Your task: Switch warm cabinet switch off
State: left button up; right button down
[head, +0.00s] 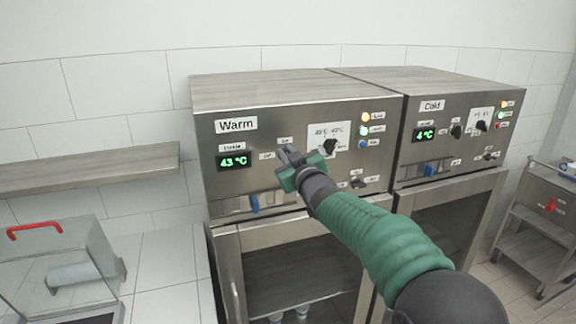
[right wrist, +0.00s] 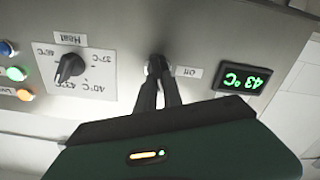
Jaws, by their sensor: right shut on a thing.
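The warm cabinet (head: 222,186) is a steel unit labelled "Warm", with a green display (head: 233,162) reading 43 °C. My right gripper (head: 289,154) is at its front panel, between the display and the heat dial (head: 330,146). In the right wrist view, which is upside down, the same gripper (right wrist: 159,80) has its fingers together on the small dark switch (right wrist: 157,62) beside the label "Off" (right wrist: 189,72). The fingers hide most of the switch, so its position cannot be told. My left gripper is not in view.
Orange, green and blue lamps (head: 364,130) sit right of the dial. A cold cabinet (head: 412,165) reading 4 °C adjoins on the right. A metal cart (head: 545,230) stands far right.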

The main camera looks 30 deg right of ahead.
jog(key=shift+w+a+f+n+b, duration=0.15)
jog(key=shift+f+n+b, duration=0.25)
jog(key=shift+n+b, duration=1.5)
jog(key=shift+a+f+n+b, duration=0.35)
jog(key=shift+n+b, duration=0.65)
jog(key=shift+n, duration=1.7)
jog(key=shift+w+a+f+n+b, duration=0.1)
jog(key=shift+f+n+b, duration=0.35)
jog(key=shift+n+b, duration=1.45)
jog(key=shift+n+p, duration=0.4)
jog(key=shift+n, duration=0.1)
jog(key=c, duration=1.6)
grip_release()
jog(key=shift+s+r, duration=0.1)
jog(key=shift+s, duration=0.1)
jog(key=shift+o, duration=0.6)
jog(key=shift+a+r, duration=0.1)
jog(key=shift+a, duration=0.05)
jog(key=shift+a+r, duration=0.1)
jog(key=shift+s, duration=0.1)
